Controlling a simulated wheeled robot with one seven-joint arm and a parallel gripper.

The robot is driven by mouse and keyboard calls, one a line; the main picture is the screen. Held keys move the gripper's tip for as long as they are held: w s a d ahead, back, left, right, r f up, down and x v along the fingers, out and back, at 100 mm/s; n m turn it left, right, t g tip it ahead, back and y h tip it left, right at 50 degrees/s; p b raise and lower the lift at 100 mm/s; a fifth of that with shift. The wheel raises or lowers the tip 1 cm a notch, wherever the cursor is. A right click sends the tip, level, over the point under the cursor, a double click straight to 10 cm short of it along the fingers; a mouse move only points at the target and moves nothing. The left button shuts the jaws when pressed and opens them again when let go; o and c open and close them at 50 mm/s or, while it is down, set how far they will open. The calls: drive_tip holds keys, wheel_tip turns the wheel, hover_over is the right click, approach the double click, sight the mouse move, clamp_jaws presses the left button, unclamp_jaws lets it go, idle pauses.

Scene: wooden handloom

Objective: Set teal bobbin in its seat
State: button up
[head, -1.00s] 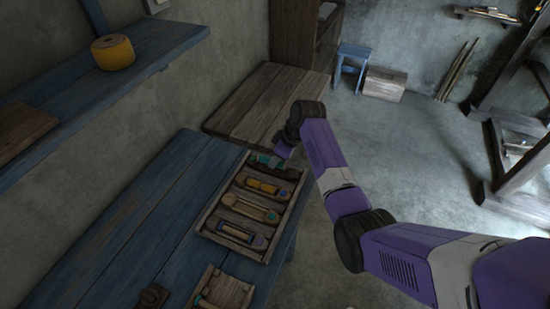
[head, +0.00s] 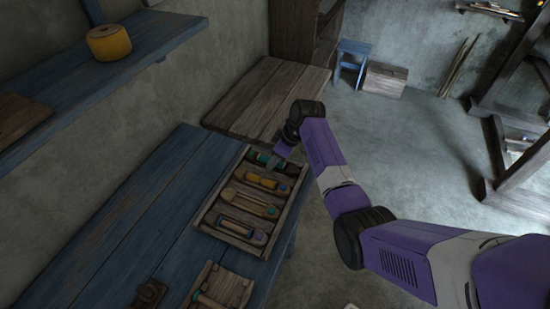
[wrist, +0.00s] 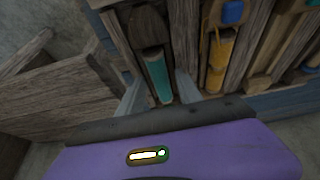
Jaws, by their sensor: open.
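The teal bobbin (head: 263,157) lies in the far compartment of the wooden tray (head: 211,219) on the blue bench. In the wrist view the teal bobbin (wrist: 157,76) runs lengthwise between the two finger tips of my gripper (wrist: 158,92). The fingers are open, one on each side of it; whether they touch it I cannot tell. In the head view my gripper (head: 283,150) reaches down over the tray's far end and hides part of the bobbin. Which place is the bobbin's seat is not clear from these views.
A yellow bobbin (head: 262,181) and other bobbins lie in the nearer tray compartments, split by wooden dividers. A smaller wooden holder (head: 231,289) stands nearer on the blue bench (head: 138,218). A yellow spool (head: 109,43) sits on the wall shelf. The bench left of the tray is clear.

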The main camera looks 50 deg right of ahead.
drive_tip(key=shift+v, duration=3.9)
